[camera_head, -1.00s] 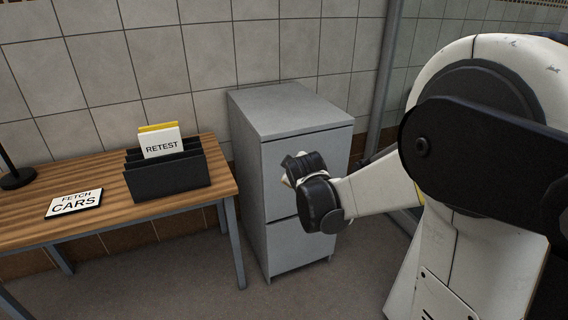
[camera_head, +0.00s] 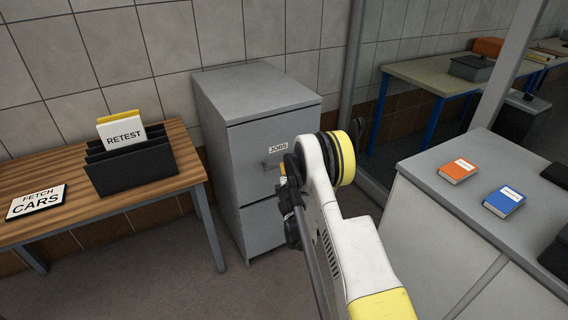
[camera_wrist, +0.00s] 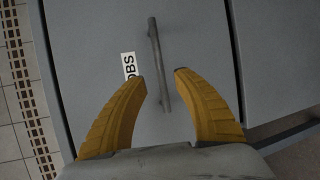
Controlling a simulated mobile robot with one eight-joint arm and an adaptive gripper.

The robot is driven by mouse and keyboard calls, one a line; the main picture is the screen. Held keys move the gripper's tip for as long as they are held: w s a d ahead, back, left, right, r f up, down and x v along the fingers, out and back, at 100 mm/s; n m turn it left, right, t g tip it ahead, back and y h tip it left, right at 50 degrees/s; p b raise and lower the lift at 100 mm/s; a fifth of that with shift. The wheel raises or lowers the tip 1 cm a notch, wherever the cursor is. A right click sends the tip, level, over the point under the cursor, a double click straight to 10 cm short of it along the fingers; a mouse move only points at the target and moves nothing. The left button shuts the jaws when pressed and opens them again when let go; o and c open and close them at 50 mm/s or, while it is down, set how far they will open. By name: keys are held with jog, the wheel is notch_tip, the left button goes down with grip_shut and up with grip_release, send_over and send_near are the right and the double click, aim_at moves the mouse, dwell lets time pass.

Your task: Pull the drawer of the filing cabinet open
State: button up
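The grey filing cabinet (camera_head: 262,105) stands against the tiled wall, with two drawers, both closed. The upper drawer's front (camera_head: 250,140) has a "JOBS" label and a bar handle (camera_head: 270,161). In the wrist view the handle (camera_wrist: 159,65) runs nearly upright in the picture, beside the label (camera_wrist: 129,66). My gripper (camera_wrist: 160,80) is open, its two yellow fingers on either side of the handle's lower end in the picture. In the head view my arm hides most of the gripper.
A grey counter (camera_head: 440,215) on the right bears an orange book (camera_head: 457,170) and a blue book (camera_head: 504,201). Floor shows before the cabinet.

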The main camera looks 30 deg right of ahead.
jog(key=b+x, duration=0.3)
jog(key=x, duration=0.5)
grip_shut()
